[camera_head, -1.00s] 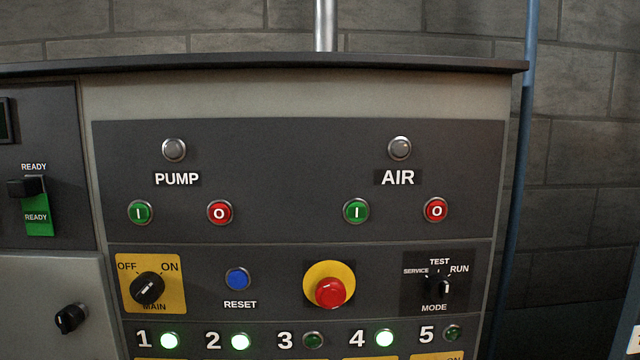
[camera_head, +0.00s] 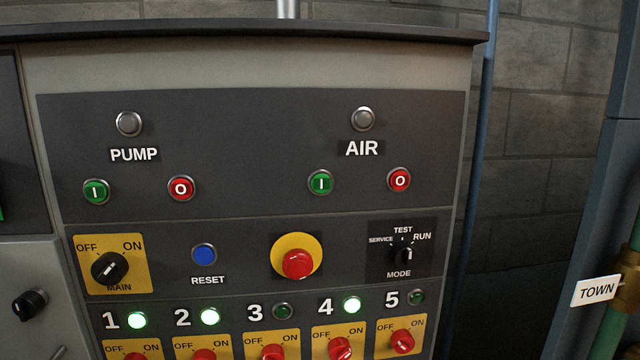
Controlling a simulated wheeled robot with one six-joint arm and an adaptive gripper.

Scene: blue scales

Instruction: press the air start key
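The air start key is the green button marked I (camera_head: 321,182), below the AIR label (camera_head: 362,148) on the upper right of the dark panel. The red O button (camera_head: 399,180) sits to its right. The grey AIR lamp (camera_head: 362,119) above the label looks unlit. A similar green I button (camera_head: 96,191) belongs to the PUMP group at left. My gripper is not in view, and nothing covers the air keys.
Below are the main switch (camera_head: 109,267), blue reset button (camera_head: 204,255), red mushroom button (camera_head: 297,263) and mode selector (camera_head: 404,254). Several numbered red knobs line the bottom. A pipe with a TOWN tag (camera_head: 596,290) stands at right. No obstacle shows before the panel.

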